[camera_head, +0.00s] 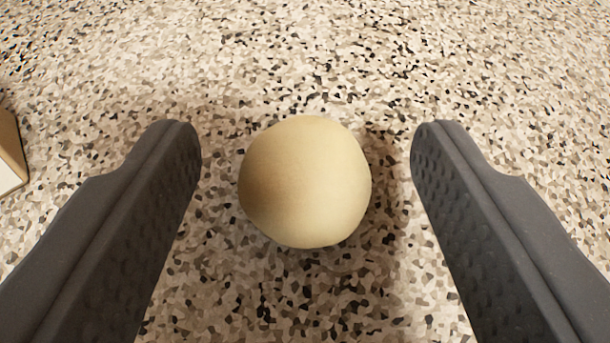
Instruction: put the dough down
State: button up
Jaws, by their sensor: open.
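The dough (305,182) is a smooth, pale yellow ball. It sits on a speckled stone-like surface (300,60) in the middle of the view. My gripper (306,150) is open, with one dark grey finger on each side of the dough. A clear gap shows between the dough and each finger, so neither touches it. The dough's underside is hidden.
A tan and white object (10,155) is cut off at the left edge, and I cannot tell what it is. The speckled surface beyond the dough is clear.

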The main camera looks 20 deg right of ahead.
jog(key=p+v, duration=0.2)
jog(key=v, duration=1)
notch_tip(320, 180, up, 27)
jog(key=w+a+n+t+y, duration=0.2)
jog(key=t+y, duration=0.2)
jog(key=y, duration=0.1)
jog(key=s+d+r, duration=0.3)
jog(key=s+r, duration=0.5)
jog(key=r, duration=0.2)
jog(key=s+d+r+n+h, duration=0.1)
jog(key=s+d+r, duration=0.2)
jog(key=s+r, duration=0.5)
notch_tip(320, 180, up, 2)
jog(key=shift+r+h, duration=0.2)
jog(key=shift+h, duration=0.1)
